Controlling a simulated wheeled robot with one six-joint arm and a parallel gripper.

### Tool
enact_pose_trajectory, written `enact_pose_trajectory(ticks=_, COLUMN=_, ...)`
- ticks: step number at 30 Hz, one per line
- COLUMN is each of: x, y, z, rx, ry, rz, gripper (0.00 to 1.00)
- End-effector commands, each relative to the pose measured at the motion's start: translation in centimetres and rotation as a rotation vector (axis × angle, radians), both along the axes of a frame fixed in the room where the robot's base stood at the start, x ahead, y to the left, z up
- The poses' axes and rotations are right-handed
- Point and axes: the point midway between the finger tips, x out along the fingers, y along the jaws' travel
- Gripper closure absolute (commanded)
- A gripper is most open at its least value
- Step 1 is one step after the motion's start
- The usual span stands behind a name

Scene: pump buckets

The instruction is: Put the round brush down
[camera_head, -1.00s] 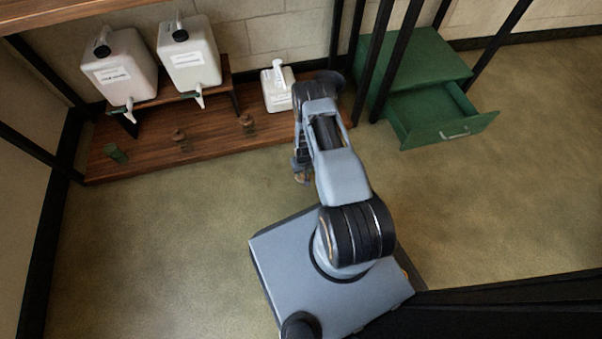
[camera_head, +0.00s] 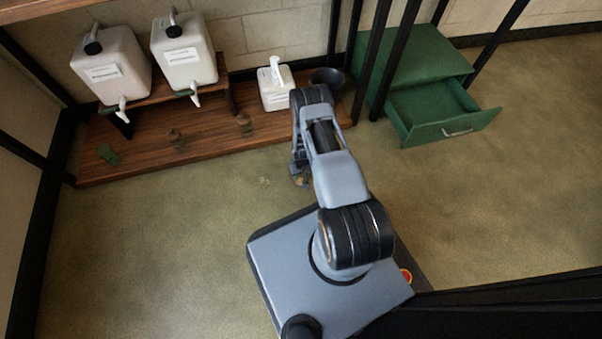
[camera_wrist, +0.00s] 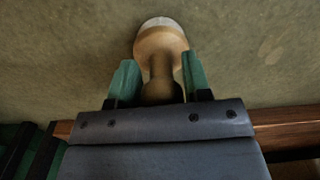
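The round brush (camera_wrist: 160,48) shows in the wrist view, with a turned wooden handle and a pale round end pointing away from me. My gripper (camera_wrist: 158,78) has its green fingers on both sides of the handle's near knob, seemingly touching it. The brush appears held over the greenish floor; its height above the floor is hard to tell. In the head view my gripper (camera_head: 299,172) hangs low in front of the wooden shelf, with a small tan bit of the brush (camera_head: 300,181) below it.
The low wooden shelf (camera_head: 215,143) carries two white canisters (camera_head: 110,67) on a riser, a white pump bottle (camera_head: 277,90), a dark bowl (camera_head: 328,77), two small brown items (camera_head: 243,125) and a green item (camera_head: 108,154). A green drawer (camera_head: 440,125) stands open at right. Floor at left is clear.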

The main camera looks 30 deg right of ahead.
Motion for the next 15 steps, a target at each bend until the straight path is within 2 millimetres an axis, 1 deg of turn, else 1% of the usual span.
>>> enact_pose_trajectory(ticks=1, x=-0.01, y=-0.06, z=0.04, rx=0.000, ry=0.000, rz=-0.001, gripper=0.51)
enact_pose_trajectory(ticks=6, x=-0.01, y=-0.06, z=0.04, rx=0.000, ry=0.000, rz=-0.001, gripper=0.35)
enact_pose_trajectory(ticks=12, x=-0.01, y=-0.05, z=0.07, rx=0.000, ry=0.000, rz=-0.001, gripper=0.35)
enact_pose_trajectory(ticks=15, x=0.00, y=-0.06, z=0.50, rx=0.000, ry=0.000, rz=-0.001, gripper=0.35)
